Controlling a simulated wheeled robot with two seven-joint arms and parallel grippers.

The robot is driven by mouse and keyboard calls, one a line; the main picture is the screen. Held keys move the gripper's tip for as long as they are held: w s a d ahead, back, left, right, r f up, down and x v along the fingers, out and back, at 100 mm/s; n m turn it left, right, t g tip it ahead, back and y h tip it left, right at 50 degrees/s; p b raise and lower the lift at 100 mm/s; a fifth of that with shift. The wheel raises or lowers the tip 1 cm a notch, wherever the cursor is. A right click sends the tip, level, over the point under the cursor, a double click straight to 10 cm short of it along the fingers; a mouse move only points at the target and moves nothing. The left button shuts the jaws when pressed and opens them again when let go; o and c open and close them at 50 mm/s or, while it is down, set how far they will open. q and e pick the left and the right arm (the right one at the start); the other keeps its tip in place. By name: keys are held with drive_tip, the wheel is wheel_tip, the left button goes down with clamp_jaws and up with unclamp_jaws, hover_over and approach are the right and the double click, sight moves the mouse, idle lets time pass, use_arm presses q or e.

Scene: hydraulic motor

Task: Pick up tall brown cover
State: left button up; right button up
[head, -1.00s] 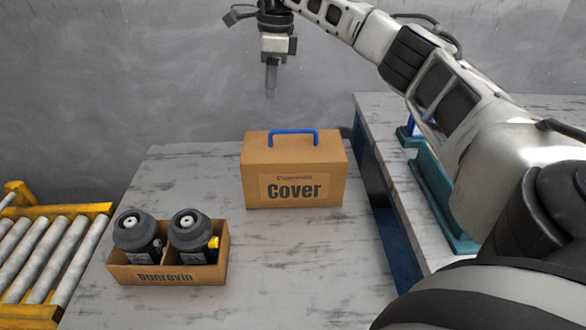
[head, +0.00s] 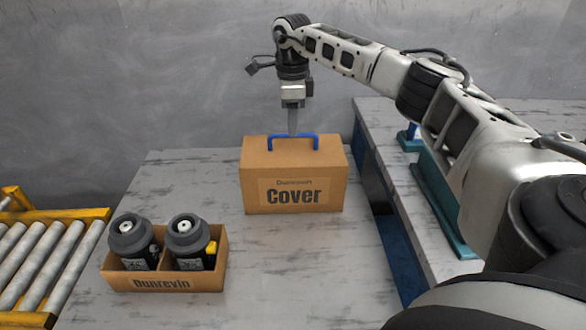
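The tall brown cover (head: 293,175) is a box marked "Cover" that stands upright on the grey table. A blue handle (head: 293,138) arches over its top. My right gripper (head: 293,124) points straight down at the middle of the handle, with its tip at about the handle's height. The fingers look narrow and thin from here, and I cannot tell whether they are apart or closed, or whether they touch the handle. My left gripper is not in view.
A low brown tray (head: 165,280) marked "Dunrevin" holds two dark motors (head: 130,238) at the left front of the table (head: 300,270). A roller conveyor (head: 50,262) is at the far left. A second bench (head: 440,215) with teal parts stands to the right.

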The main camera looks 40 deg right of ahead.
wheel_tip(320, 180, down, 4)
drive_tip(key=shift+s+f, duration=0.1)
clamp_jaws()
drive_tip(key=shift+r, duration=0.2)
